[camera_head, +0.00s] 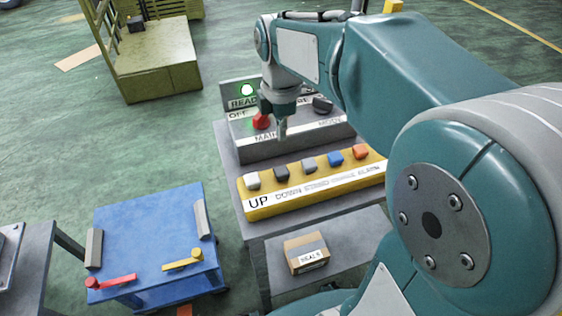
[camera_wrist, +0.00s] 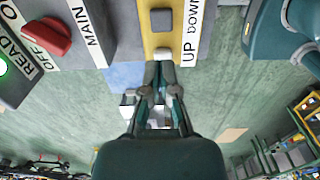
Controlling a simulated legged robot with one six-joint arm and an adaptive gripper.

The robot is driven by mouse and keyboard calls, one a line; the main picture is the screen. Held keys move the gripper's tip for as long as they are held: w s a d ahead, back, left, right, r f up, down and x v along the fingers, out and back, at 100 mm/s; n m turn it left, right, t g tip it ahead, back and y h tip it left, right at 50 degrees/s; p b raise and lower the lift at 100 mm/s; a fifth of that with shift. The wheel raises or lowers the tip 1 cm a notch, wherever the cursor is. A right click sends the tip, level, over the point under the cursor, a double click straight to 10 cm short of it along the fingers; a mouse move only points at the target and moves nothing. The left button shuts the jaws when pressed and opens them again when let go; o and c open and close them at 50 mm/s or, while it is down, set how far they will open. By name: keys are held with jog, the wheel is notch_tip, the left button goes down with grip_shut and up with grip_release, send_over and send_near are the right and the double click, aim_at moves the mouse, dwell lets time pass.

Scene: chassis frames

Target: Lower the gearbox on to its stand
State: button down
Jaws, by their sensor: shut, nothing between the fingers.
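My gripper (camera_head: 282,134) is shut and empty, pointing down by the grey switch box, just right of the red MAIN knob (camera_head: 262,120). In the wrist view its closed fingertips (camera_wrist: 162,72) appear just below the white UP button (camera_wrist: 162,55); I cannot tell whether they touch anything. The yellow control strip (camera_head: 318,194) carries a white UP button (camera_head: 252,180), a dark DOWN button (camera_head: 280,172) and grey, blue and orange buttons. A green READY lamp (camera_head: 246,90) is lit. I cannot identify the gearbox or its stand for sure.
A blue cart (camera_head: 150,235) with grey side bars, a red handle (camera_head: 110,282) and a yellow handle (camera_head: 183,260) stands at lower left. A SEALS carton (camera_head: 306,252) sits on the lower shelf. An olive machine (camera_head: 160,65) stands behind. Green floor between is clear.

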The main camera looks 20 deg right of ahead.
aim_at(281, 169)
notch_tip(281, 169, down, 10)
jog(key=shift+f, duration=0.15)
dwell(0.4)
